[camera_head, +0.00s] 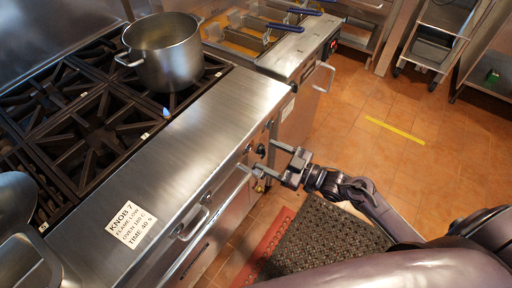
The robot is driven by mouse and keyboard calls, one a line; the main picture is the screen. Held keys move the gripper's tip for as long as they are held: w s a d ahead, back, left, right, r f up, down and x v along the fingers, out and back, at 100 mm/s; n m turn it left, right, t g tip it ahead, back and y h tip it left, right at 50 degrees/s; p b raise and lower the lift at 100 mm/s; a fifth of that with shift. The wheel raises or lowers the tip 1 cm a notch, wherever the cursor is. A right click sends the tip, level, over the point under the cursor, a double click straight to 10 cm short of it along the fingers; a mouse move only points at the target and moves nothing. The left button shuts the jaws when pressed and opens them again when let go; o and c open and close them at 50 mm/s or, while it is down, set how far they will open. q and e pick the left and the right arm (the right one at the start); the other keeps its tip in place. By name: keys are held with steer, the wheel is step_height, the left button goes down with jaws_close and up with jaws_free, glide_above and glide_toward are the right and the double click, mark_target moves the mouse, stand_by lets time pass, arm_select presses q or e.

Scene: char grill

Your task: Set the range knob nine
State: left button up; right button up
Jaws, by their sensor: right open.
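The steel range (165,170) stands at the left, with small dark knobs along its front edge. One knob (261,151) is close to the fingertips of my right gripper (265,157). I cannot tell which knob is number nine or read its setting. My right gripper is open, its two fingers pointing left at the range front. I cannot tell whether the fingers touch the knob. My left gripper is out of view.
A steel pot (165,55) sits on the black burner grates (85,120), with a small bluish flame near it. Oven handles (190,222) stick out from the range front. Fryers with blue-handled baskets (285,27) stand beyond. A dark mat (325,235) lies on the open tiled floor.

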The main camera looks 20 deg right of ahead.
mark_target(254, 148)
steer(key=x, duration=0.5)
steer(key=shift+w+f+p, duration=0.1)
steer(key=shift+w+p, duration=0.15)
steer(key=shift+p, duration=0.05)
steer(key=c, duration=1)
